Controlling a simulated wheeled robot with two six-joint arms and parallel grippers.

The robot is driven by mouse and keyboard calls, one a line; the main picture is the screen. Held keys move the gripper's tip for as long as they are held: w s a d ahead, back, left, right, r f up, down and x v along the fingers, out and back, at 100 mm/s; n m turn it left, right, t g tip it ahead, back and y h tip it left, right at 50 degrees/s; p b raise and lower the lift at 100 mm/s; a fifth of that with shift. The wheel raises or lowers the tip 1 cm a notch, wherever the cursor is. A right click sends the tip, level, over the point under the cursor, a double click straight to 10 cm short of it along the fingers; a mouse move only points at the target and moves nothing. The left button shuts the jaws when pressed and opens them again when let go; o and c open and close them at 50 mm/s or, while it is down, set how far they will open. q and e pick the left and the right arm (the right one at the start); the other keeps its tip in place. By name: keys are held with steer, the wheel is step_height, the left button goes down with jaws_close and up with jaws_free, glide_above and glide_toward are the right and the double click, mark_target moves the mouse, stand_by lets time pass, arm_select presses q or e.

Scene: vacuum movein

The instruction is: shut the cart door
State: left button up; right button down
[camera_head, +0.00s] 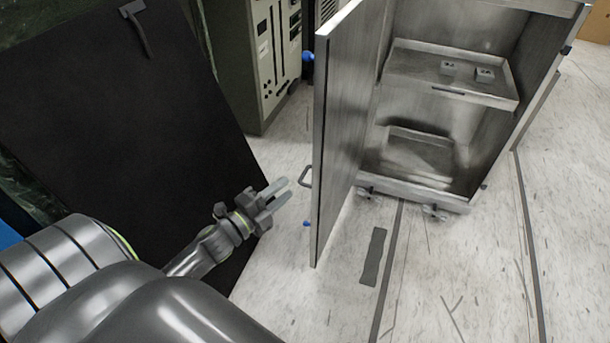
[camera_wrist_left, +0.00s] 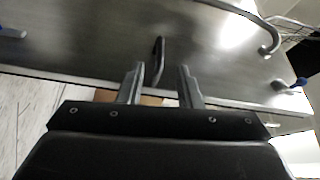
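The metal cart (camera_head: 485,130) stands at the right in the head view, its inside showing. Its door (camera_head: 345,120) hangs wide open on the cart's left, with a small handle (camera_head: 305,177) on the outer face. My left gripper (camera_head: 281,190) is left of the door, apart from the handle, with its fingers pointing toward it. In the left wrist view the gripper (camera_wrist_left: 160,85) has its two fingers spread with a gap between them, and the door (camera_wrist_left: 90,45) fills the view ahead. The handle (camera_wrist_left: 158,55) appears just beyond the fingertips. My right gripper is not in view.
Inside the cart a pulled-out tray (camera_head: 430,85) holds small metal blocks (camera_head: 484,74). A large black panel (camera_head: 120,130) leans at the left, near my arm. A grey cabinet (camera_head: 255,60) stands behind. Pale floor (camera_head: 450,270) in front of the cart is mostly clear.

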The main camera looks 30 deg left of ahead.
mark_target(304, 173)
arm_select(q)
steer(key=p+x, duration=0.1)
steer(key=x, duration=0.7)
jaws_close()
